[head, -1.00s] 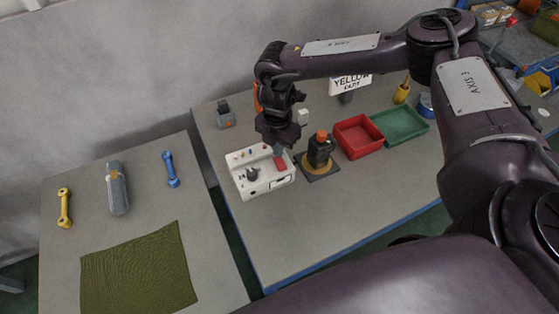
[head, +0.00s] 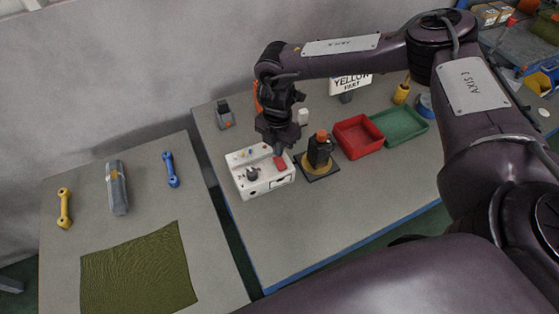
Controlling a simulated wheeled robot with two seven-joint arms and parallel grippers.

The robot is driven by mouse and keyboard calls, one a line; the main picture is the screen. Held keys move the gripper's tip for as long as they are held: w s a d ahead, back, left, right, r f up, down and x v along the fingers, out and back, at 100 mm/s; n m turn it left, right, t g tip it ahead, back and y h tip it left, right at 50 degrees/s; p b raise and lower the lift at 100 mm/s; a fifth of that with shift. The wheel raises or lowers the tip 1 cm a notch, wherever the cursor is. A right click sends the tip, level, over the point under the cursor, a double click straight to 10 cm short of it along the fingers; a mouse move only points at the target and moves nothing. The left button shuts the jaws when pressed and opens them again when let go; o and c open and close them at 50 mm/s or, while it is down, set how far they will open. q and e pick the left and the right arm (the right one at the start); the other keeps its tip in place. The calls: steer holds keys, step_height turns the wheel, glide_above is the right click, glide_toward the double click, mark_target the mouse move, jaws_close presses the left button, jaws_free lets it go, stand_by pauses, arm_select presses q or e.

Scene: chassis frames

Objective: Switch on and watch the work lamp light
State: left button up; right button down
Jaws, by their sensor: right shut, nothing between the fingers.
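A white control box (head: 262,184) stands on the right-hand table, with a red rocker or button (head: 280,163), a black knob (head: 252,174) and small coloured buttons on top. My right gripper (head: 278,150) points down over the box, shut and empty, its tips right at the red part. I cannot tell whether they touch it. A black device with an orange top (head: 320,150) stands on a dark square base beside the box. I cannot tell whether it is the work lamp, and no clear glow shows on it. My left gripper is out of view.
A red tray (head: 358,153) and a green tray (head: 400,139) lie right of the box. The left table holds a grey bottle-like object (head: 117,188), yellow and blue dumbbell-shaped parts and a green mat (head: 140,275). The right table's front is clear.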

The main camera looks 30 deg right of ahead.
steer(key=shift+f+b, duration=0.55)
steer(key=shift+f, duration=0.4)
steer(key=shift+r, duration=0.15)
stand_by(0.3)
step_height(320, 180, up, 7)
steer(key=p, duration=0.6)
stand_by(0.4)
